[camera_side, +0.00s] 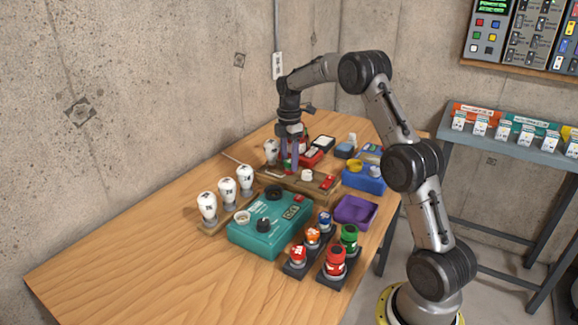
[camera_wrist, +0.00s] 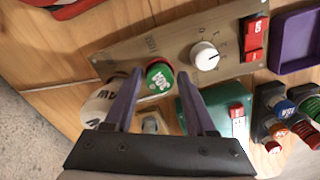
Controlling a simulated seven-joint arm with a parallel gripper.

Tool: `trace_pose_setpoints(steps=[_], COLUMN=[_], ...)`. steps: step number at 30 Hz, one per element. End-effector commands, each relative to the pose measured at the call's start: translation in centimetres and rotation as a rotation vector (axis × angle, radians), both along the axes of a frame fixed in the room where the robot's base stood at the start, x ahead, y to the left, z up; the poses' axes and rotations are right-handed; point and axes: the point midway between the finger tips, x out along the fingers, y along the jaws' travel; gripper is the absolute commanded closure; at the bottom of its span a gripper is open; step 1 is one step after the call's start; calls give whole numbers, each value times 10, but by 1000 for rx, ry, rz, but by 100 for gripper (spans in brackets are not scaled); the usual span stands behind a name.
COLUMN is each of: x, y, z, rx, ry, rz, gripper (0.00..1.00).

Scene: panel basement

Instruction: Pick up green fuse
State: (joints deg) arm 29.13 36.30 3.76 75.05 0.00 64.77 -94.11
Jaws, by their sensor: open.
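The panel carries a white knob (camera_wrist: 205,56) and a red switch (camera_wrist: 254,38). A white bulb (camera_wrist: 98,103) stands close beside the left finger. A teal box (camera_side: 262,236), a purple tray (camera_side: 355,210) and a blue bin (camera_side: 364,181) stand nearby. The table's front left is clear.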

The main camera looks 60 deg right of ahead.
Motion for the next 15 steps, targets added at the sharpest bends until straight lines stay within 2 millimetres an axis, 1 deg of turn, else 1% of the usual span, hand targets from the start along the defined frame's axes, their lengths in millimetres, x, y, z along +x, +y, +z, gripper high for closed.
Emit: trace_pose_setpoints(steps=[6, 11, 15], x=[0, 0, 0], y=[0, 0, 0], z=[-1, 0, 0], rx=[0, 0, 0], ry=[-1, 0, 0], rz=[0, 0, 0], gripper=[44, 73, 98])
